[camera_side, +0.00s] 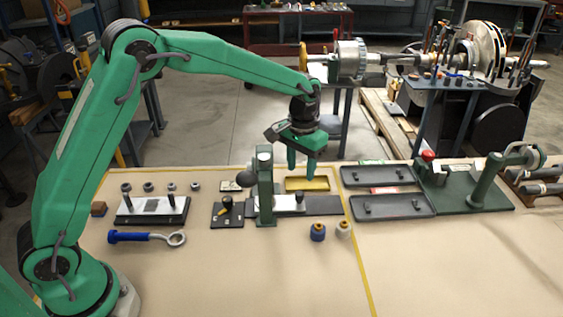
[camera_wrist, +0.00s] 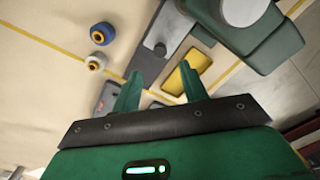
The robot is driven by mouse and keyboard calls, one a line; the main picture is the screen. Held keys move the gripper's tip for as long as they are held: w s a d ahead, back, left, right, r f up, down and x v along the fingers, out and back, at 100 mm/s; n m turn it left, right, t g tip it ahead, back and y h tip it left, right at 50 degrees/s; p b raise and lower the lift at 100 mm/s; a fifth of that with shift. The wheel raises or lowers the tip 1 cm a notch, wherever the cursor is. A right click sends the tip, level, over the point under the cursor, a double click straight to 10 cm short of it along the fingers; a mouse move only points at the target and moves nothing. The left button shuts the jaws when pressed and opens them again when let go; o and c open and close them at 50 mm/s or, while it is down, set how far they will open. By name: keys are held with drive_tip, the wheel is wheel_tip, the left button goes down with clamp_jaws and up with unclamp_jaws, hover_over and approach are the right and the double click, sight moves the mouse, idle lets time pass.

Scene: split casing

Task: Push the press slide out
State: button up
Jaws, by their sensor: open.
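The press stands mid-bench, with an upright green column (camera_side: 265,190) and a dark ball on its left side. The press slide (camera_side: 289,203) is a light plate with a small dark knob, lying on the dark base to the right of the column. In the wrist view the slide (camera_wrist: 158,25) is a grey plate with a round knob, and the press body (camera_wrist: 262,40) is beside it at upper right. My gripper (camera_side: 301,174) is open and empty, above the far side of the slide. Its two green fingers (camera_wrist: 158,85) are apart in the wrist view.
A yellow tray (camera_side: 307,184) lies behind the slide. A blue ring part (camera_side: 318,232) and a white one (camera_side: 343,229) stand in front. Dark trays (camera_side: 390,207) and a green fixture (camera_side: 470,190) are to the right. The front bench is largely clear.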

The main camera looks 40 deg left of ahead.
sight(300, 193)
drive_tip(key=shift+f, duration=0.25)
drive_tip(key=shift+f, duration=3.8)
drive_tip(key=shift+c, duration=0.2)
clamp_jaws()
